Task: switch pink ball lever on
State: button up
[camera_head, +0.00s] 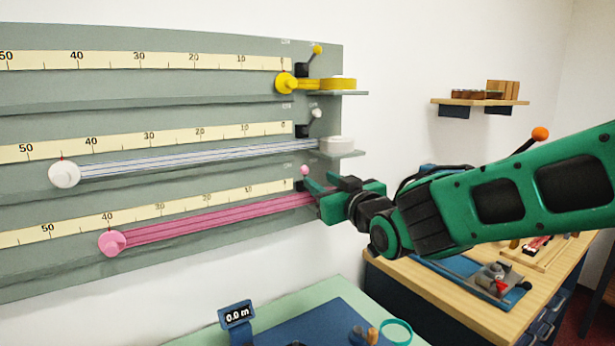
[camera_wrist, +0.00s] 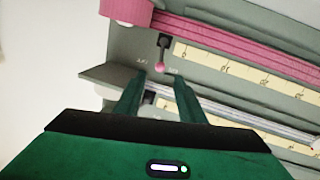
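The pink ball lever (camera_head: 304,170) is on the wall board at the right end of the lowest scale. Its ball shows beside my gripper (camera_head: 315,194); its dark base is partly hidden in the head view. In the wrist view, the pink ball (camera_wrist: 159,67) hangs from a dark stem, nearly in line with its base. My gripper (camera_wrist: 158,82) is open and empty there, its two green fingers apart. The ball appears between and just beyond the fingertips; I see no contact. The small labels beside the lever are unreadable.
Above are a white ball lever (camera_head: 316,113) and a yellow ball lever (camera_head: 318,49), both tilted right. Pink ribbon (camera_head: 200,222) runs along the board by my fingers. A small ledge (camera_wrist: 110,74) shows left of the fingers. A workbench (camera_head: 430,290) stands lower right.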

aim_at(306, 172)
jog(key=x, duration=0.8)
jog(key=shift+w+a, duration=0.1)
jog(key=shift+w, duration=0.2)
